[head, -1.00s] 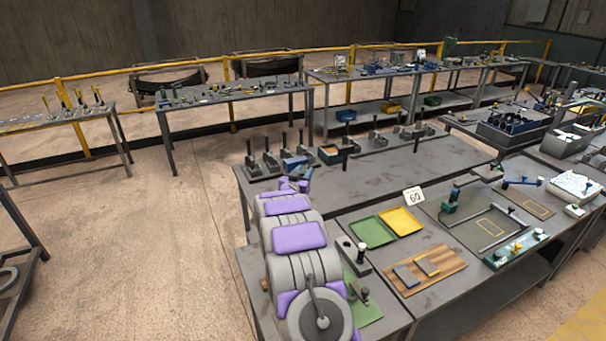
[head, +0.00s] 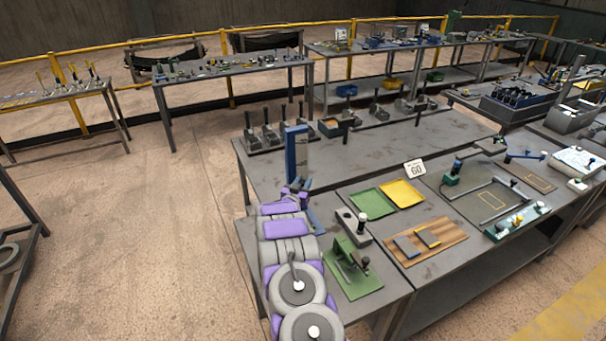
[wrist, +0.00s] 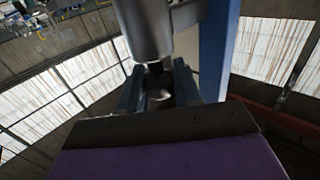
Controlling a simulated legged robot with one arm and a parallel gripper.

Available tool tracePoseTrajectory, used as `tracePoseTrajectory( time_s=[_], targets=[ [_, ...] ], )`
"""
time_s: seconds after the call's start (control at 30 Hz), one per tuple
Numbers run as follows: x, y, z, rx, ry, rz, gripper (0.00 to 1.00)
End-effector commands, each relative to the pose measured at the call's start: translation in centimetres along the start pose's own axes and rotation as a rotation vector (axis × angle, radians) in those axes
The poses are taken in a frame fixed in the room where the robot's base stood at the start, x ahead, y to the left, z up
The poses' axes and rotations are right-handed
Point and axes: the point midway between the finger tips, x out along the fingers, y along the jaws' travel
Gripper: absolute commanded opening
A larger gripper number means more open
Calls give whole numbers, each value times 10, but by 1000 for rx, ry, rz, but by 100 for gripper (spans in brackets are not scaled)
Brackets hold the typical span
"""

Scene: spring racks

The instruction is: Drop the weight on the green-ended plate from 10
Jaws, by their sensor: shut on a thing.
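My gripper (wrist: 157,80) is shut in the wrist view on a small dark stem under a bright metal cylinder (wrist: 150,28). A tall blue upright (wrist: 216,55) stands right beside the cylinder. Two small plates, one bluish grey (head: 405,247) and one with a yellow edge (head: 429,237), lie on a wooden board (head: 430,252). I cannot make out a green end.
A green base (head: 368,287) with a grey fixture stands near my arm. A grey block with a knob (head: 353,230) is behind it. Green (head: 371,204) and yellow (head: 402,194) trays and a "60" sign (head: 415,169) are farther back.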

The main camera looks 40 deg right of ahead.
Motion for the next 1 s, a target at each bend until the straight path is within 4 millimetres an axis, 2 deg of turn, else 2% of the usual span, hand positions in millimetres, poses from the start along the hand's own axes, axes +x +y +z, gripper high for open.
tracePoseTrajectory(
  time_s=[0.2,0.53,0.57,0.8,1.0],
  targets=[
    [0,-2,15,0,2,-3,0],
    [0,-2,16,1,2,-3,0],
    [0,-2,16,1,2,-3,34],
    [0,-1,16,1,1,-2,55],
    [0,-1,17,1,0,-1,55]
  ],
)
